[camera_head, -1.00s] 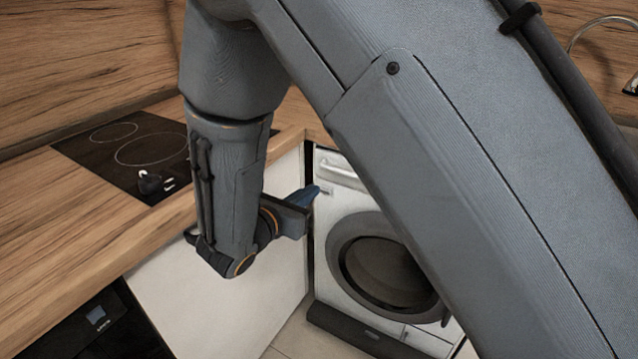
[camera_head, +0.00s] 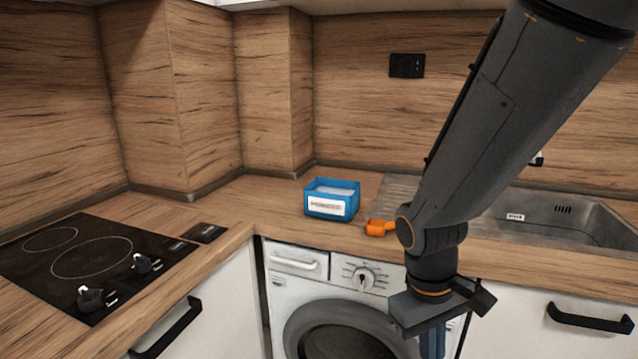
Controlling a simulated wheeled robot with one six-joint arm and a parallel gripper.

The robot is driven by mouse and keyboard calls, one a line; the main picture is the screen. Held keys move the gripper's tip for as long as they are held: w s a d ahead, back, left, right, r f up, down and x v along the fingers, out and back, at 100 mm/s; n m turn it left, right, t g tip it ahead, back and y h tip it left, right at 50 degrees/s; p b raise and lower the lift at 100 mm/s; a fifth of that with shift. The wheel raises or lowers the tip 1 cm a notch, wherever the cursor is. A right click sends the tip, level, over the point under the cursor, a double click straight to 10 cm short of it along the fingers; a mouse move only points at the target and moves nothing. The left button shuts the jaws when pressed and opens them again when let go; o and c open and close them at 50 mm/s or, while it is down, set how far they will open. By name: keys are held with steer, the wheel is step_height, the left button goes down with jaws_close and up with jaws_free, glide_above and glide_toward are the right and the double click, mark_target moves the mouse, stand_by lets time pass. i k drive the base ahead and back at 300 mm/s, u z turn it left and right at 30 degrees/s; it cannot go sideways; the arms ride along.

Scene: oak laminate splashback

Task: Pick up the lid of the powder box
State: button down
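The powder box (camera_head: 330,207) is a blue box with a white label on its front. It stands upright on the wooden worktop near the back corner. Inside its blue rim the top looks pale; I cannot tell whether this is a lid or the contents, and no separate lid shows. My gripper (camera_head: 432,343) hangs in front of the washing machine, below the worktop edge, to the right of and lower than the box. It is apart from the box and points downward. Its fingertips are partly cut off at the bottom of the picture, and their opening is unclear.
An orange scoop-like object (camera_head: 380,228) lies right of the box, close to my arm. A steel sink (camera_head: 560,215) is at the right. A black hob (camera_head: 85,260) with dark knobs is at the left. Worktop left of the box is clear. Black handles protrude from the cupboards.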

mark_target(335, 199)
steer(key=u, duration=0.4)
steer(key=k, duration=0.5)
steer(key=u, duration=1)
steer(key=i, duration=1)
steer(key=z, duration=0.95)
steer(key=i, duration=0.55)
steer(key=z, duration=0.6)
